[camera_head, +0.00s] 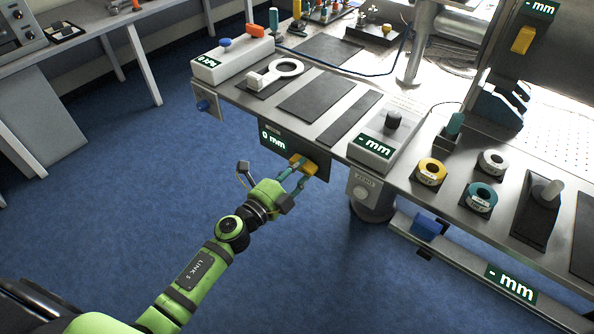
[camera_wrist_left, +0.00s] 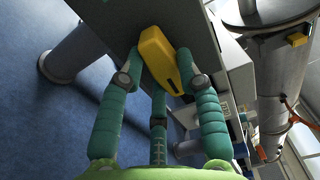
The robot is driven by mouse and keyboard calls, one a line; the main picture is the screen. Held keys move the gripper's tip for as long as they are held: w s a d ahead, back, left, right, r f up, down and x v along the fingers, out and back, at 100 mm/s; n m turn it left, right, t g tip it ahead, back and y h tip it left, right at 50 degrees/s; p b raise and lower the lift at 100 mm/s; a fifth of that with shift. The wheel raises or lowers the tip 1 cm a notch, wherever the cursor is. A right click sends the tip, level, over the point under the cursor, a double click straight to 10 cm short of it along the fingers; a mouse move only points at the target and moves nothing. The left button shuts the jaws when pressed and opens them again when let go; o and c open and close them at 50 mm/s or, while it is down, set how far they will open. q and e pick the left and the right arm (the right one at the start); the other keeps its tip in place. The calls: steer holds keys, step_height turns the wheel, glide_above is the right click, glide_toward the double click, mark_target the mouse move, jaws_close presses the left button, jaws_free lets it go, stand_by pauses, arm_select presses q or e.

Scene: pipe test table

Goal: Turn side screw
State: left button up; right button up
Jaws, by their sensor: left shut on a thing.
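The side screw looks like a yellow block-shaped handle (camera_head: 304,164) on a dark panel (camera_head: 282,145) on the table's front side. The panel's display reads "0 mm". My left gripper (camera_head: 297,172) reaches it from the front and is shut on it. In the left wrist view the yellow handle (camera_wrist_left: 160,56) sits between the teal fingers, one on each side and a third below. A dark slot shows on the handle's near end. The handle's attachment to the panel is hidden. My right gripper is not in view.
The table top above holds a white box with a black knob (camera_head: 374,146), several tape-like rings and a white ring-ended tool (camera_head: 276,72). A lower rail (camera_head: 460,262) carries a blue block. The blue floor in front is clear.

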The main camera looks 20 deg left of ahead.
arm_select(q)
steer(key=shift+s+f, duration=0.1)
steer(key=shift+f, duration=0.2)
stand_by(0.5)
steer(key=o, duration=1.2)
steer(key=shift+r, duration=0.1)
steer(key=v, duration=1.2)
steer(key=shift+r, duration=0.1)
